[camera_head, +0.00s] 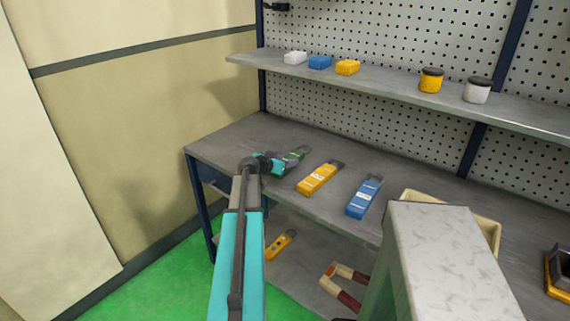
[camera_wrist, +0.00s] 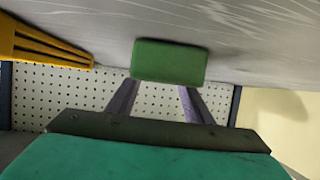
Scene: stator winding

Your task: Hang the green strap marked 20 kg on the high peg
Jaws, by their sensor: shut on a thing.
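The green strap (camera_head: 296,154) is at the left end of the grey workbench (camera_head: 225,150) in the head view. My gripper (camera_head: 279,162) is at its near end and shut on it. In the wrist view the strap's green end (camera_wrist: 170,61) sits between the tips of my two fingers (camera_wrist: 160,95). I cannot tell whether the strap touches the bench top. Its 20 kg mark cannot be read. A dark fitting (camera_head: 276,7) sticks out near the pegboard's top left; I cannot tell whether it is the high peg.
A yellow strap (camera_head: 317,178) and a blue strap (camera_head: 364,196) lie to the right on the bench; the yellow one shows in the wrist view (camera_wrist: 40,45). A shelf (camera_head: 400,88) with small blocks and two jars runs above. A cream bin (camera_head: 487,222) stands further right.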

